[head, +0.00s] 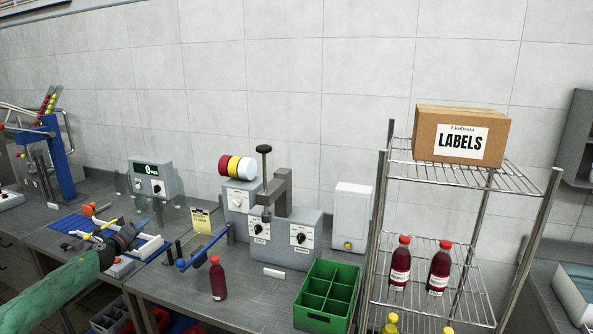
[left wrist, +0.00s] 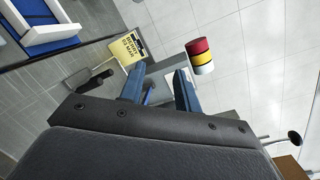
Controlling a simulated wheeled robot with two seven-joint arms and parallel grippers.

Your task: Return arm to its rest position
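My left arm, in a green sleeve, comes in from the lower left of the head view. Its dark left gripper (head: 130,238) is over the bench's left part, near a white-and-blue tray. In the left wrist view the two blue fingers of this gripper (left wrist: 158,86) stand apart with nothing visibly held between them. A yellow notice (left wrist: 127,48) and a red, yellow and white roll stack (left wrist: 200,57) show beyond the fingers. My right gripper is not in view.
A blue lever bar (head: 203,252) and a dark red bottle (head: 217,279) stand right of the gripper. Further right are a grey machine (head: 287,243), a green crate (head: 325,296) and a wire rack (head: 376,215) with bottles and a labels box (head: 431,131). A blue stand (head: 62,160) rises at left.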

